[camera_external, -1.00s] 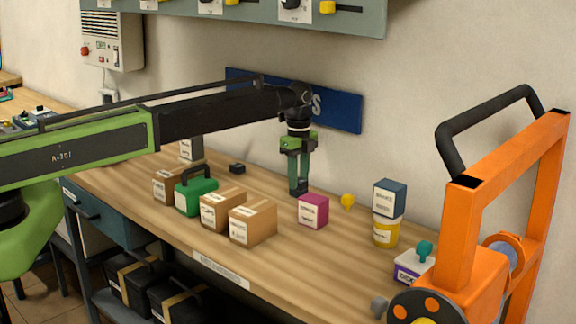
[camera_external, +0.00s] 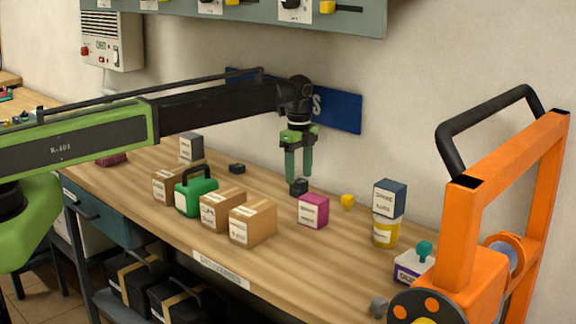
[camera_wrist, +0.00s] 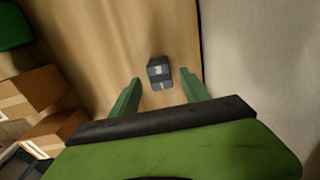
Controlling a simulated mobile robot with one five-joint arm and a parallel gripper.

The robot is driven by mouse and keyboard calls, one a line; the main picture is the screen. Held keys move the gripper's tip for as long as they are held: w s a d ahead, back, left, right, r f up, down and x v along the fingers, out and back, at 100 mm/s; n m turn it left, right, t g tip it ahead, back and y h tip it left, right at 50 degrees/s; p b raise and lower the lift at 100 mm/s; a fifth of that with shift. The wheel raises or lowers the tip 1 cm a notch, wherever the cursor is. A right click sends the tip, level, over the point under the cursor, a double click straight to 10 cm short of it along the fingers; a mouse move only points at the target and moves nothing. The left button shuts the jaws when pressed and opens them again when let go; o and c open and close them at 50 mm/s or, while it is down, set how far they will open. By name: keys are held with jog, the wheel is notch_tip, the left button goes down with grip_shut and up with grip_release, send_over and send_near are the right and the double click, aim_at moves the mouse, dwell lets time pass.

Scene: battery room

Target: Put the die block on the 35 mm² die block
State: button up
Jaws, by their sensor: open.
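A dark grey block (camera_external: 299,187) sits on the bench directly below my gripper (camera_external: 298,180). It looks taller than a single small block, but I cannot tell whether it is two die blocks stacked. In the wrist view the dark block (camera_wrist: 158,71) with a pale label lies between and just beyond my open fingertips (camera_wrist: 162,80), with a gap on both sides. Another small dark block (camera_external: 237,168) sits further left on the bench. No size marking is readable. My gripper is open and empty.
A magenta box (camera_external: 313,211) and a yellow piece (camera_external: 348,201) stand right of the dark block. Cardboard boxes (camera_external: 253,224) and a green case (camera_external: 197,195) stand left. A dark box (camera_external: 390,198) rests on a yellow container (camera_external: 386,233). The wall is close behind.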

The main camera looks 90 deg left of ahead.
aim_at(299, 180)
notch_tip(299, 180, up, 11)
jog(key=p, duration=0.9)
jog(key=shift+f, duration=0.2)
jog(key=shift+f, duration=0.1)
jog(key=s+d+n, duration=0.2)
jog(key=d+n, duration=0.1)
jog(key=d, duration=2.1)
jog(key=s+d+n, duration=0.3)
jog(key=s+d, duration=0.3)
jog(key=d, duration=0.6)
jog(key=s+d+n, duration=0.3)
jog(key=s+d, duration=0.4)
jog(key=d, duration=0.6)
jog(key=shift+d, duration=0.3)
notch_tip(299, 180, down, 6)
jog(key=b, duration=0.6)
